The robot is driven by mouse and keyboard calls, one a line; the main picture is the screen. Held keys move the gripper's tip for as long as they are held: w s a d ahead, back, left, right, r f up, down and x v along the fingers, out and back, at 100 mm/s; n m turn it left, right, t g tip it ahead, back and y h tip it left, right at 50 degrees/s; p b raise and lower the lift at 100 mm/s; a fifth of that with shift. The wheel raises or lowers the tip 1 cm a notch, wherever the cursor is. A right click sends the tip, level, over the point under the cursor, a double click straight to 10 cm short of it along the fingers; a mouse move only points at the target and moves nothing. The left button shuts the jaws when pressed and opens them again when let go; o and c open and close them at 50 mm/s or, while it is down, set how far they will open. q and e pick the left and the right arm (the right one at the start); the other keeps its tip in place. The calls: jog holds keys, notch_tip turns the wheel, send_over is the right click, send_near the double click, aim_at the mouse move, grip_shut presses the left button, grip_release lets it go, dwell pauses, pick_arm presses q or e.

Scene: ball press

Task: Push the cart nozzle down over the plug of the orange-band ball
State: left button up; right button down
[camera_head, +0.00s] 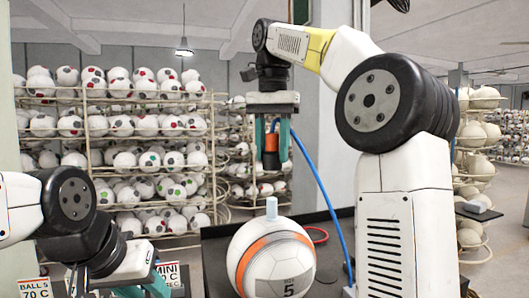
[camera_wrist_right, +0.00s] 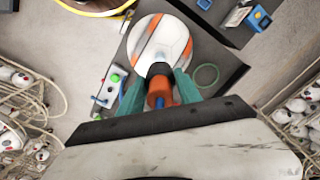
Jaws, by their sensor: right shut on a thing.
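The orange-band ball (camera_head: 262,262), white with orange stripes and a "5" mark, sits on a dark bench top. Its pale blue plug (camera_head: 271,207) stands upright on top. My right gripper (camera_head: 271,158) points down above the plug, its teal fingers shut on the orange and black cart nozzle (camera_head: 271,148), with a clear gap between nozzle and plug.
A blue hose (camera_head: 318,182) runs from the nozzle down to the right. The dark bench (camera_head: 215,255) carries a red ring (camera_head: 316,234). A button box (camera_wrist_right: 109,87) and a green ring (camera_wrist_right: 206,75) flank the ball. Ball racks (camera_head: 125,130) stand behind. Two signs (camera_head: 168,274) stand lower left.

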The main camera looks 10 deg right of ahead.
send_over(272, 198)
jog(key=shift+f, duration=2.95)
jog(key=shift+f, duration=2.15)
jog(key=c, duration=0.7)
grip_release()
jog(key=shift+c, duration=0.2)
jog(key=shift+r, duration=3.95)
jog(key=shift+s, duration=0.1)
